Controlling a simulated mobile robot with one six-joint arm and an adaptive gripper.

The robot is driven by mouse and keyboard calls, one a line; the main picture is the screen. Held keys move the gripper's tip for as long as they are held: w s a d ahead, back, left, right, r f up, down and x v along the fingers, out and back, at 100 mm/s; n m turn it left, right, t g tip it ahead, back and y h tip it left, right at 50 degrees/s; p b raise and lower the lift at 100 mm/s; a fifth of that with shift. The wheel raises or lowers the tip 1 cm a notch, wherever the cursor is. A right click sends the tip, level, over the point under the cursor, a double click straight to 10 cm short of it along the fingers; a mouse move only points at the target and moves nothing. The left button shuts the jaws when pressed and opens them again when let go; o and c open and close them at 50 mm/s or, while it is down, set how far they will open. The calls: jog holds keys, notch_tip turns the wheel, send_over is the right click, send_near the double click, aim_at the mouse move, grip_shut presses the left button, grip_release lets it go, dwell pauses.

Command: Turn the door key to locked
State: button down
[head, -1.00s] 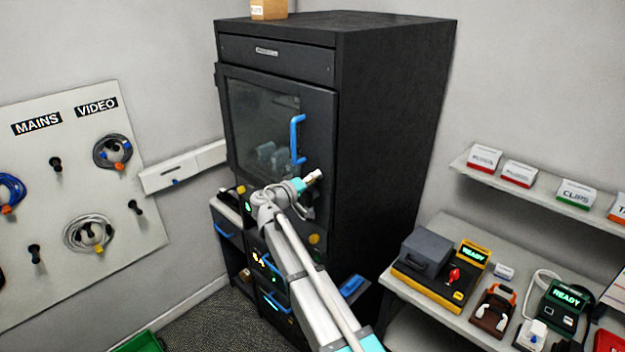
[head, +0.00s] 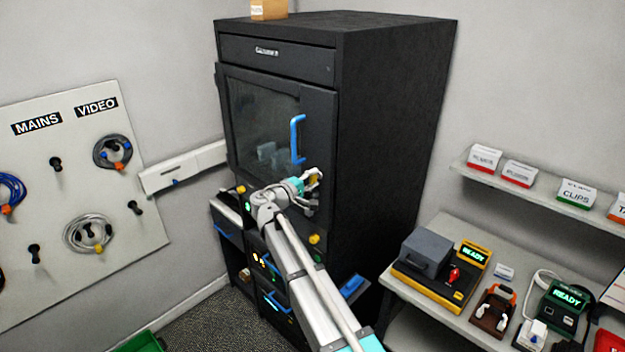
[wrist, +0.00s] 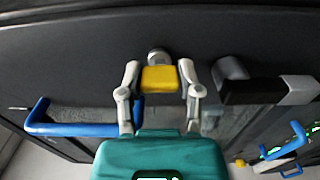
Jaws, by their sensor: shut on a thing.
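The door key has a yellow head (wrist: 160,79) and sits in a round silver lock (wrist: 157,57) on the dark cabinet door (head: 318,120). In the wrist view the key's head lies level across the picture. My gripper (wrist: 160,78) is shut on the key, with one pale finger at each side of its head. In the head view my gripper (head: 315,180) is at the door's right side, below the blue door handle (head: 297,139), and largely covers the key. The door looks closed. I cannot tell whether the lock is engaged.
The blue handle also shows in the wrist view (wrist: 80,130), to the left of my gripper. Drawers with blue pulls lie below the door. A bench (head: 400,290) with devices stands at the right, and a cable board (head: 75,200) hangs at the left.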

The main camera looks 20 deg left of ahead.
jog(key=shift+c, duration=1.4)
grip_release()
jog(key=shift+s, duration=0.1)
jog(key=v, duration=1.1)
jog(key=shift+s+a, duration=0.25)
jog(key=shift+s, duration=0.1)
jog(key=shift+d, duration=0.1)
